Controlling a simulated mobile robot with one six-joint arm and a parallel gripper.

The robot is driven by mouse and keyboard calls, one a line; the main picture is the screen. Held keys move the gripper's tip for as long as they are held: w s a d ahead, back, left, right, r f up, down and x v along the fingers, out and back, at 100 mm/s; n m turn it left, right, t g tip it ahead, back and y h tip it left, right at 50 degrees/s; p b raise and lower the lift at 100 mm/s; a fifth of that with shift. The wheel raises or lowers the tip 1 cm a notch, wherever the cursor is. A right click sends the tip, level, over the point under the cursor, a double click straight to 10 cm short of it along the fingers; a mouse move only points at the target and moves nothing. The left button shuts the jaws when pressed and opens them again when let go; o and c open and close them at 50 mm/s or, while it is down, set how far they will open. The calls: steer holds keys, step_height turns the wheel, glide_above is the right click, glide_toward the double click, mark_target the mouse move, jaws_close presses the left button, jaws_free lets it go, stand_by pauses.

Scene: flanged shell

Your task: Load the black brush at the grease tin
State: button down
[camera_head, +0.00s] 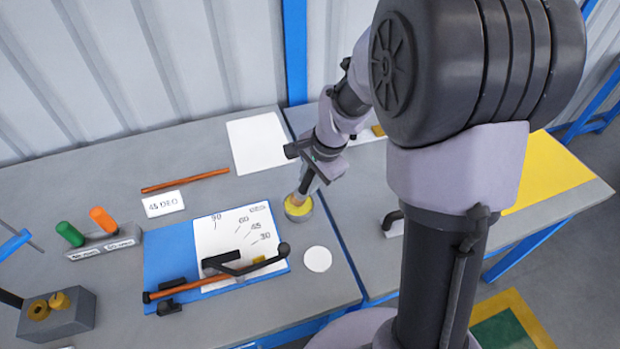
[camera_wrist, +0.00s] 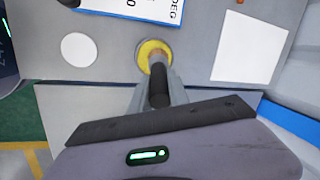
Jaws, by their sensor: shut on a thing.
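The grease tin (camera_head: 298,209) is a round grey tin with yellow grease, standing on the bench just right of the angle sheet. It also shows in the wrist view (camera_wrist: 146,46). The black brush (camera_head: 306,182) has a dark handle and a tan bristle end; in the wrist view its handle (camera_wrist: 159,92) runs from my jaws toward the tin. My gripper (camera_head: 312,165) is shut on the brush handle above the tin. The bristle end is over or in the yellow grease; I cannot tell how deep.
A blue board (camera_head: 170,252) with an angle sheet and a bending tool with a copper pipe lies left of the tin. A white disc (camera_head: 318,259) lies in front. A white sheet (camera_head: 257,143) lies behind.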

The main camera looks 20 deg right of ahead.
steer(key=shift+f+b, duration=0.35)
steer(key=shift+f, duration=0.1)
stand_by(1.1)
steer(key=shift+r, duration=0.1)
step_height(320, 180, up, 7)
steer(key=p, duration=0.6)
stand_by(0.4)
